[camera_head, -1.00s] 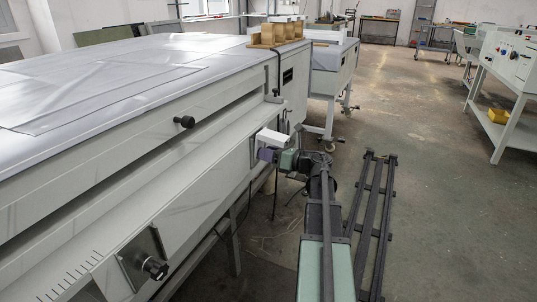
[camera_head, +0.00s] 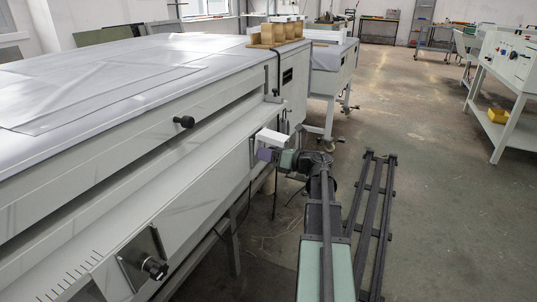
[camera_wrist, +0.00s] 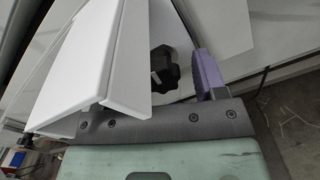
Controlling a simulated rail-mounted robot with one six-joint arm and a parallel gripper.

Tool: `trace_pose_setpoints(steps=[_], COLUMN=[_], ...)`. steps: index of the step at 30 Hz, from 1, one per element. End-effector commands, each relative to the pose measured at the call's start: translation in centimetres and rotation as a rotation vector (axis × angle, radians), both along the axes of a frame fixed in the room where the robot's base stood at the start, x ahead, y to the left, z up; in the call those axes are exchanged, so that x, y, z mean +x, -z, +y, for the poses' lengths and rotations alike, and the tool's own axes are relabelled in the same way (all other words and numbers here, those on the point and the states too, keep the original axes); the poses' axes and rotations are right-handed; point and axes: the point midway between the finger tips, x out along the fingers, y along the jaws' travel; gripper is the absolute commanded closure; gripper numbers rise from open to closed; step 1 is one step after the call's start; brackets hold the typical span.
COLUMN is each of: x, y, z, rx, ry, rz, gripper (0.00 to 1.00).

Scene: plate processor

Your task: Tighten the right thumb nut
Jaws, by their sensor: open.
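The right thumb nut is a black lobed knob (camera_wrist: 165,70) on the pale machine front. It shows in the wrist view and is hidden behind my gripper in the head view. My gripper (camera_wrist: 176,62) is open, with its purple finger (camera_wrist: 210,74) to the right of the knob and a white angled part (camera_wrist: 85,60) to the left. The knob shows in the gap between them; I cannot tell whether either side touches it. In the head view my gripper (camera_head: 263,152) is close against the machine's front at its far end.
The long plate processor (camera_head: 100,170) fills the left. Another black knob (camera_head: 155,268) on a dark plate is at its near end, and a round black knob (camera_head: 185,122) sits higher up. Dark floor rails (camera_head: 371,220) lie right of my arm.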

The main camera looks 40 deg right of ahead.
Motion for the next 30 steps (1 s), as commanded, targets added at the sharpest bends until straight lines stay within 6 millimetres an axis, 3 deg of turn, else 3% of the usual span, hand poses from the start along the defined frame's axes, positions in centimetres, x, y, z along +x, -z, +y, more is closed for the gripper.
trace_pose_setpoints(steps=[7, 15, 19, 30], x=[-1.1, -7.1, -9.1, -9.8], y=[0.0, 0.0, 0.0, 0.0], z=[-0.5, -3.3, -4.3, -4.6], rx=[0.000, 0.000, 0.000, -0.007], ry=[0.001, 0.004, 0.002, 0.000], rz=[0.000, 0.000, 0.000, -0.003], gripper=[0.35, 0.35, 0.35, 0.35])
